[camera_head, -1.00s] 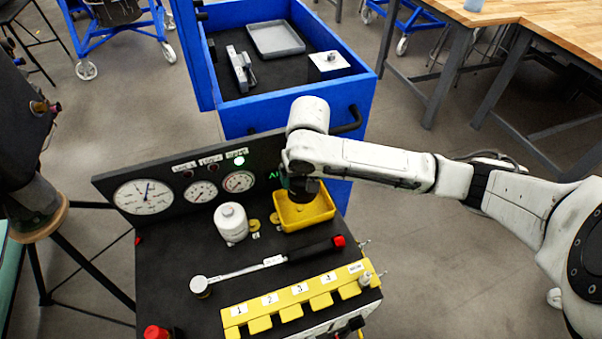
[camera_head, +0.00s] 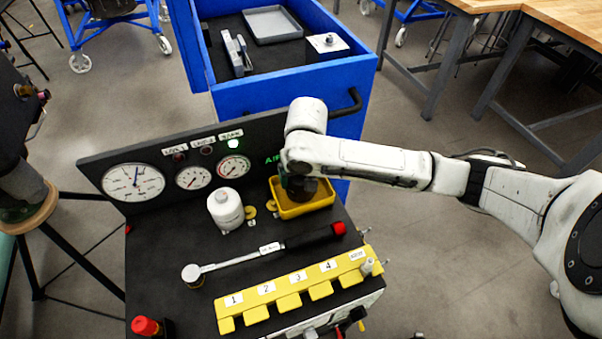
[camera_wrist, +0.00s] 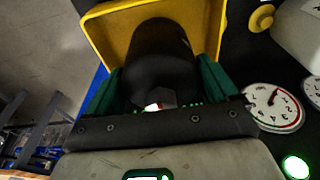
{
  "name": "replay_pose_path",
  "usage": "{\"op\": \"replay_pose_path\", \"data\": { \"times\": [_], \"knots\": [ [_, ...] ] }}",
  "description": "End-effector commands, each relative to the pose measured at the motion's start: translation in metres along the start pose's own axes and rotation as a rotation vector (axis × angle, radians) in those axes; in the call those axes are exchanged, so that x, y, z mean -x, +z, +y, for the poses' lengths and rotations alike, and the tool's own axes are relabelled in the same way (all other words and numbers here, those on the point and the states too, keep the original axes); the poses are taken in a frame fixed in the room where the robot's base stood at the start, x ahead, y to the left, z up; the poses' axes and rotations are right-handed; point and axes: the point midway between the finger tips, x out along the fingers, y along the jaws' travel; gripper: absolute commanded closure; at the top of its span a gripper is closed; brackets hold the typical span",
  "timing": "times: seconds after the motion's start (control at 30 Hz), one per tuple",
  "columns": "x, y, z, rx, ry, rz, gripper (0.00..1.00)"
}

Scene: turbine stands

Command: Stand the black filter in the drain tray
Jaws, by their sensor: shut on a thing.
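The black filter (camera_wrist: 160,55) is a dark cylinder held between the green finger pads of my gripper (camera_wrist: 160,88) in the wrist view. The yellow drain tray (camera_wrist: 103,28) lies behind and around it there. In the head view the tray (camera_head: 318,202) sits at the right back of the black console top, and the hand is over its left part. The filter shows there only as a dark shape at the tray, largely hidden by my arm. Whether its base touches the tray floor cannot be told.
A white canister (camera_head: 226,210) stands left of the tray, beside yellow caps. A gauge panel (camera_head: 190,170) rises behind. A torque wrench (camera_head: 265,250) and a yellow numbered rack (camera_head: 295,290) lie in front. A blue drawer (camera_head: 290,90) stands open beyond.

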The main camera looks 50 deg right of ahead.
Motion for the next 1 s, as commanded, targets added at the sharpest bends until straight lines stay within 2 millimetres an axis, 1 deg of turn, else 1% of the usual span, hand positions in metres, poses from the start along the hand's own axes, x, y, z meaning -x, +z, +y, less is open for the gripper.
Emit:
{"op": "replay_pose_path", "data": {
  "times": [0.4, 0.43, 0.57, 0.87, 1.0],
  "knots": [
    [-0.0069, 0.001, 0.0, -0.001, -0.001, 0.0, 0.76],
    [-0.0069, 0.0009, 0.0001, -0.001, 0.0, 0.0, 0.12],
    [-0.0064, 0.0009, 0.0001, -0.001, 0.0, 0.0, 0.0],
    [-0.007, 0.0013, 0.0, 0.0, 0.0, -0.001, 0.0],
    [-0.0037, 0.0011, -0.0001, -0.001, 0.0, -0.001, 0.0]
  ]
}}
